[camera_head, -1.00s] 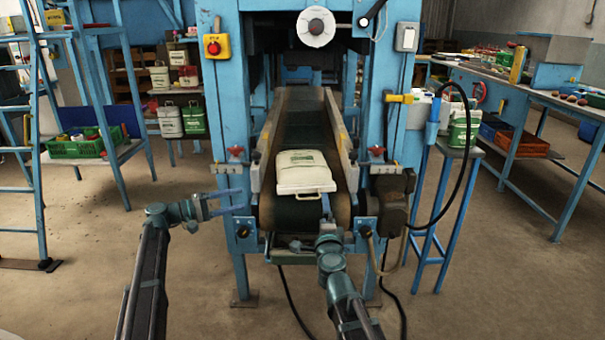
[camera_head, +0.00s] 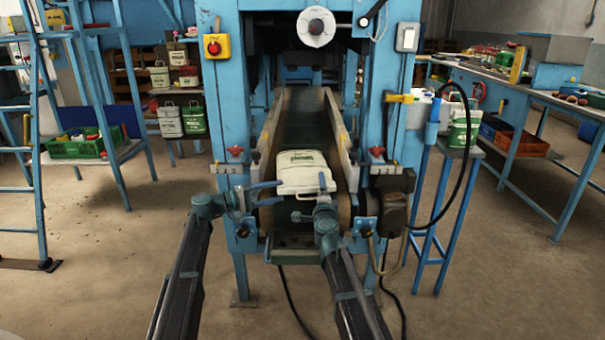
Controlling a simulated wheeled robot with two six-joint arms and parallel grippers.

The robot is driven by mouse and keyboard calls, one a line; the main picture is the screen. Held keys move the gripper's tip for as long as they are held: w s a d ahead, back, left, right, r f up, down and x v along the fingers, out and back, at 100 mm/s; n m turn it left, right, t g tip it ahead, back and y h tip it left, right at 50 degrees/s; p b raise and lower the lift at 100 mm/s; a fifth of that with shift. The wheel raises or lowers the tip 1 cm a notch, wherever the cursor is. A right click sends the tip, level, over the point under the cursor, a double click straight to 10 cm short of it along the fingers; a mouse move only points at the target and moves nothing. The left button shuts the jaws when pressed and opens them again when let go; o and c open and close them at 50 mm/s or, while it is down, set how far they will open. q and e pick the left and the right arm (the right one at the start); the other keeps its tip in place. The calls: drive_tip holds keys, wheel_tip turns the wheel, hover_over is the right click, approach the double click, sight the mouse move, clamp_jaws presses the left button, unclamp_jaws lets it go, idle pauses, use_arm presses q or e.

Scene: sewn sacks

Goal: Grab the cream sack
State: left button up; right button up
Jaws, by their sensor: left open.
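The cream sack (camera_head: 304,172) with green print lies on the dark conveyor belt at its near end, in the middle of the head view. My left gripper (camera_head: 278,192) is open at the sack's left near side. Its two blue fingers are spread one above the other and point right towards the sack; I cannot tell whether they touch it. My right gripper (camera_head: 311,203) is at the sack's near edge, close to its front handle. Its fingers are small and partly lost against the sack and belt, so its opening is unclear.
Raised guides flank the conveyor (camera_head: 290,128) inside a blue machine frame (camera_head: 226,110). Other sacks (camera_head: 170,121) stand on a shelf at left, and another (camera_head: 462,128) on a small stand at right. A black hose hangs at right.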

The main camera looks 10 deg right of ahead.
use_arm(q)
drive_tip(key=shift+w+d, duration=0.15)
drive_tip(key=shift+d, duration=0.35)
use_arm(e)
drive_tip(key=shift+w, duration=0.5)
use_arm(q)
drive_tip(key=shift+c, duration=0.2)
use_arm(e)
drive_tip(key=shift+c, duration=0.2)
use_arm(q)
clamp_jaws()
use_arm(e)
drive_tip(key=c, duration=0.9)
drive_tip(key=shift+d, duration=0.1)
clamp_jaws()
drive_tip(key=shift+w, duration=0.1)
use_arm(q)
drive_tip(key=shift+s, duration=0.2)
use_arm(e)
drive_tip(key=shift+w, duration=0.1)
